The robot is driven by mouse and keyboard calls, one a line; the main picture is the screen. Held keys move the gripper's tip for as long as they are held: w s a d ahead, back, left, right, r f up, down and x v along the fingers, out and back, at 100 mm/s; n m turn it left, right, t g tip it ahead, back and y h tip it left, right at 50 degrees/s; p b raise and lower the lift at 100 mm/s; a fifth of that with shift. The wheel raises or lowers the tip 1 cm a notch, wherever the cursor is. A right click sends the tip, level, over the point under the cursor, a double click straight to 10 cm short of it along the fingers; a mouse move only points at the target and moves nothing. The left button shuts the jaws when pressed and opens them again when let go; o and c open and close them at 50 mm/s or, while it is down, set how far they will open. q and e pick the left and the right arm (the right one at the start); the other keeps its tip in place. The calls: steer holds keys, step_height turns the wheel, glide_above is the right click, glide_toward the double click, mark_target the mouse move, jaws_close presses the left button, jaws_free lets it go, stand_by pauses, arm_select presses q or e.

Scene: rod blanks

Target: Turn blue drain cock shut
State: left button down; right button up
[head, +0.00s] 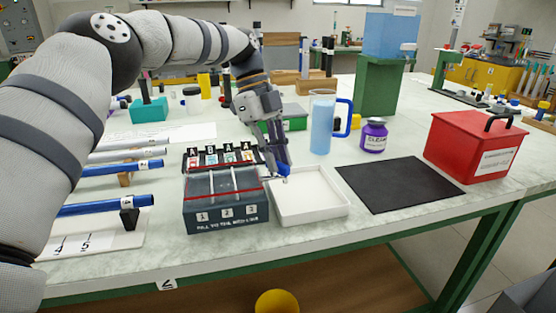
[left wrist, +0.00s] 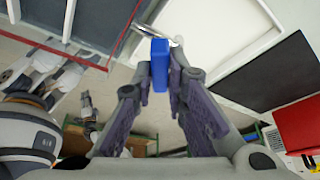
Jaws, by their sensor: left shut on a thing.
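The blue drain cock (head: 283,170) is at the right side of the dark tank (head: 226,214), low over the white tray (head: 343,211). In the left wrist view its blue handle (left wrist: 160,66) stands between my fingertips, with a metal stem (left wrist: 173,42) beside it. My left gripper (head: 279,164) points down and is shut on the blue handle; it also shows in the left wrist view (left wrist: 160,80). The fingers partly hide the cock in the head view. I cannot tell how far the cock is turned. My right gripper cannot be made out.
A black mat (head: 398,184) lies right of the tray, with a red box (head: 475,147) beyond it. A blue-filled jug (head: 322,125) and a purple jar (head: 373,136) stand behind. Blue rods (head: 105,205) lie on the left. The mat is clear.

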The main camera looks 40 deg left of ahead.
arm_select(q)
steer(key=m, duration=0.1)
steer(key=m+g+b, duration=0.1)
steer(key=m, duration=0.1)
steer(key=shift+f, duration=0.25)
steer(key=shift+s+r+m+g+y+b, duration=0.15)
steer(key=shift+m+g+y+b, duration=0.45)
steer(key=shift+m, duration=1.1)
arm_select(e)
steer(key=shift+s+f+g, duration=0.4)
steer(key=shift+s+f, duration=0.6)
steer(key=shift+f, duration=0.2)
arm_select(q)
steer(key=c, duration=1.6)
jaws_free()
steer(key=shift+r, duration=0.1)
